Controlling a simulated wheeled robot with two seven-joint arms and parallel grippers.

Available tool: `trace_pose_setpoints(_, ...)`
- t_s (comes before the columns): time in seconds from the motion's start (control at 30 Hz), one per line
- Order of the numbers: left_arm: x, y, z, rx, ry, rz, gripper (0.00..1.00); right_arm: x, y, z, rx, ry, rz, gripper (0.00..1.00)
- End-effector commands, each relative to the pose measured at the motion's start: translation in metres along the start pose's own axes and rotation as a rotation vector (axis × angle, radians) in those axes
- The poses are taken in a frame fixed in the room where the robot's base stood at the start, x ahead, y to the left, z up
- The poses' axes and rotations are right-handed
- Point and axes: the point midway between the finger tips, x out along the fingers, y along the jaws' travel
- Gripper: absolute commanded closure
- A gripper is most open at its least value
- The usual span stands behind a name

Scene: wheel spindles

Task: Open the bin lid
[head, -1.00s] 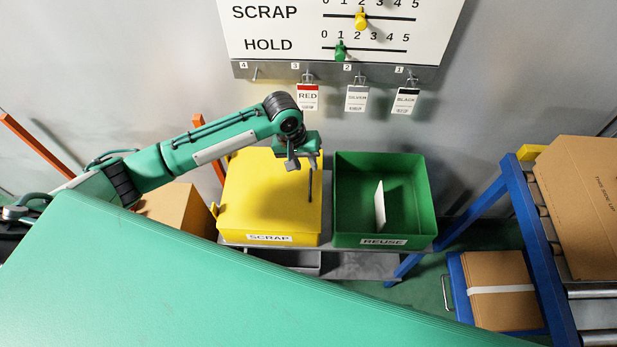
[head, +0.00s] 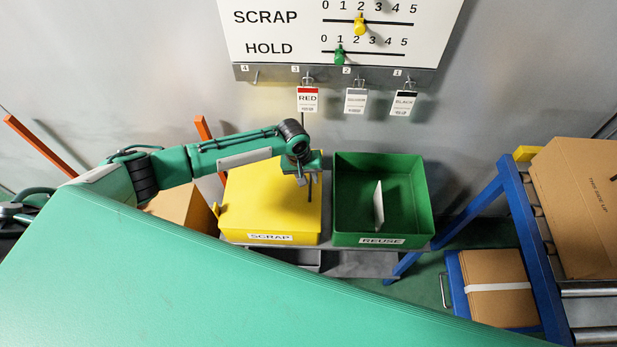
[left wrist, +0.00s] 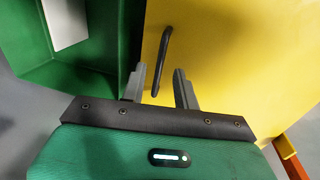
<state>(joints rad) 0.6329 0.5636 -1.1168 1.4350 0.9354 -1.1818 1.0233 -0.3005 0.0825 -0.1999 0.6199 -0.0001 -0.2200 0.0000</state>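The yellow scrap bin (head: 262,205) stands with its flat yellow lid shut, left of the green bin. A dark bar handle (left wrist: 162,62) rises from the lid near its right edge; it also shows in the head view (head: 310,190). My left gripper (head: 308,178) is over the right part of the lid. In the left wrist view its two fingers (left wrist: 162,82) are apart, with the handle just beyond and between their tips. I cannot tell the exact gap to the handle. My right gripper is in neither view.
The open green reuse bin (head: 383,222) holds a white plate (head: 378,205). Tags hang from hooks on the board (head: 345,75) behind. A blue-framed roller stand (head: 530,240) with cartons is at the right. A large green surface (head: 200,290) fills the foreground.

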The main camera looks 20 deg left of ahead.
Motion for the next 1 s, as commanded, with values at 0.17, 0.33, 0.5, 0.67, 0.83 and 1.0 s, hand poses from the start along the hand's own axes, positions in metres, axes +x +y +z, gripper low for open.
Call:
trace_pose_setpoints(0.17, 0.014, 0.0, 0.0, -0.001, 0.0, 0.0, 0.69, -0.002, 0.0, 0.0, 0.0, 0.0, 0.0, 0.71)
trace_pose_setpoints(0.33, 0.017, 0.0, 0.0, 0.0, 0.001, 0.0, 0.69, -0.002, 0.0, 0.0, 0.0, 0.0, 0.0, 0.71)
trace_pose_setpoints(0.5, 0.017, 0.0, 0.0, 0.001, 0.001, 0.0, 0.71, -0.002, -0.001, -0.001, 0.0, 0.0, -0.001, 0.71)
trace_pose_setpoints(0.67, 0.017, 0.0, 0.0, 0.001, 0.001, 0.0, 1.0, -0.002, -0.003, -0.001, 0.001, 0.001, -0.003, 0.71)
trace_pose_setpoints(0.83, 0.017, 0.0, 0.0, 0.0, 0.001, 0.0, 1.0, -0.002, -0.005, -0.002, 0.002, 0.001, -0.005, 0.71)
trace_pose_setpoints(1.0, 0.014, 0.001, -0.002, 0.0, 0.001, 0.01, 1.0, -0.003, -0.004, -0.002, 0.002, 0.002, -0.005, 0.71)
